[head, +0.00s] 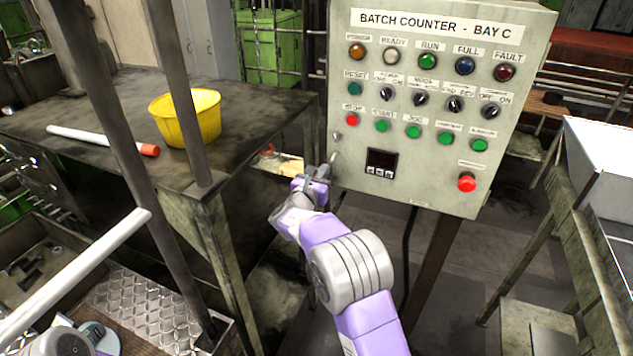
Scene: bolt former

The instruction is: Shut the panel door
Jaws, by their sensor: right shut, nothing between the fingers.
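The panel door (433,185) is the pale grey-green front of the box labelled "BATCH COUNTER - BAY C", with its lamps, switches and buttons facing me. It looks flush or nearly flush with the box; I cannot tell whether a small gap remains at its left edge. My right gripper (318,174) is at the lower left edge of the door, shut and empty. The picture does not show clearly whether it touches the edge. A small round lock (337,136) sits just above it on the door. My left gripper is not in view.
A dark table (60,115) at left carries a yellow bucket (187,118) and a white tube with an orange end (100,138). Two upright posts (180,80) stand in front of it. A red mushroom button (467,182) sticks out at the door's lower right.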

